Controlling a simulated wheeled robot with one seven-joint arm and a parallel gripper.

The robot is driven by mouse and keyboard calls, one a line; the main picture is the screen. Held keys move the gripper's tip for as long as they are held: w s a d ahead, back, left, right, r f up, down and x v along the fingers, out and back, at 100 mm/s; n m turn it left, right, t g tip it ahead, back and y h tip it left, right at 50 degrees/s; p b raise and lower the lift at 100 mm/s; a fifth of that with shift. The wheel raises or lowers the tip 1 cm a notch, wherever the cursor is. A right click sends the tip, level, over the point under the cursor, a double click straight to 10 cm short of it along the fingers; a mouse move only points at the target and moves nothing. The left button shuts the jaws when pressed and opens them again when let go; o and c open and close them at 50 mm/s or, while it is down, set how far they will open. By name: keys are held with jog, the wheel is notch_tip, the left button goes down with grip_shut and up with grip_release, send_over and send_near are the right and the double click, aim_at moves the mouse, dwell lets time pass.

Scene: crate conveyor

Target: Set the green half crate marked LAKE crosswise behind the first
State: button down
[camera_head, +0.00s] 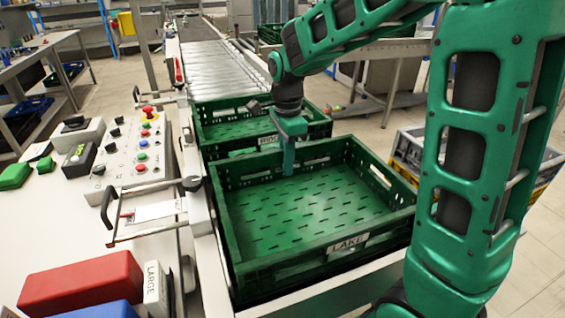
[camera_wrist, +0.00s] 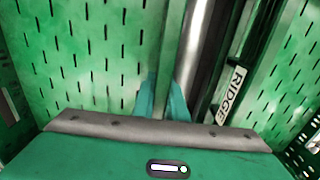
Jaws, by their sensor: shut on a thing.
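The green half crate marked LAKE (camera_head: 300,264) is empty and sits upright at the near end of the conveyor, its label facing me. The first crate, green and marked RIDGE (camera_head: 209,146), stands just behind it, partly hidden by my arm. My gripper (camera_head: 288,165) points down at the far wall of the LAKE crate and is shut on that wall. In the wrist view my fingers (camera_wrist: 164,98) straddle the wall (camera_wrist: 172,45). The LAKE floor lies left of it, with a bare roller and the RIDGE label to the right. A narrow gap separates the crates.
The roller conveyor (camera_head: 208,64) is clear beyond the RIDGE crate. A control panel (camera_head: 135,155) with buttons and a metal handle stands along the left side. A red block (camera_head: 80,284) lies at the lower left. A grey crate (camera_head: 408,147) stands at the right.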

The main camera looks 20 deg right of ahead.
jog(key=c, duration=1.8)
grip_release()
jog(key=shift+o, duration=0.2)
notch_tip(320, 180, up, 12)
jog(key=shift+r, duration=0.1)
